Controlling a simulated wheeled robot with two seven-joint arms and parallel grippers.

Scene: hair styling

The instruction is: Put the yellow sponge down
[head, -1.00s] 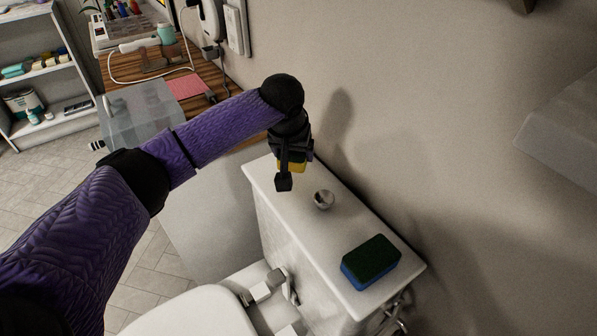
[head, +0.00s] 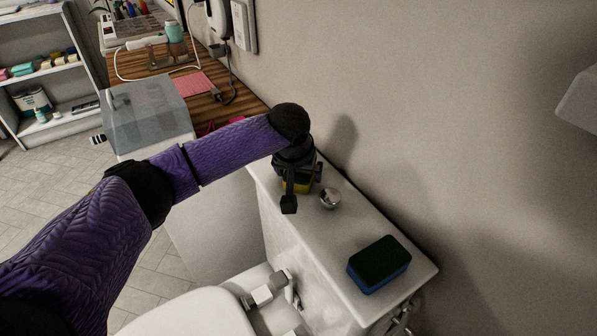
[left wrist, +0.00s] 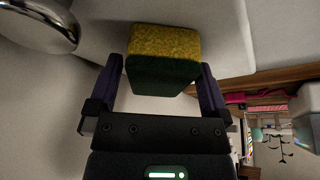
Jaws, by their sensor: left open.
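The yellow sponge (head: 298,185), with a dark green layer, is at the far end of the white toilet tank lid (head: 350,228), mostly hidden by my left gripper in the head view. My left gripper (head: 303,189) is open around it, pointing down. In the left wrist view, the yellow sponge (left wrist: 163,45) is between the two fingers of the left gripper (left wrist: 160,80), with a narrow gap showing on each side. It appears to rest on the lid, though its contact with the surface is hard to see. My right gripper is out of view.
A round silver flush button (head: 330,199) is close beside the left gripper. A blue sponge with a green top (head: 380,262) lies at the lid's near end. The wall (head: 440,130) borders the lid on the right. A wooden counter (head: 205,100) with several items stands behind.

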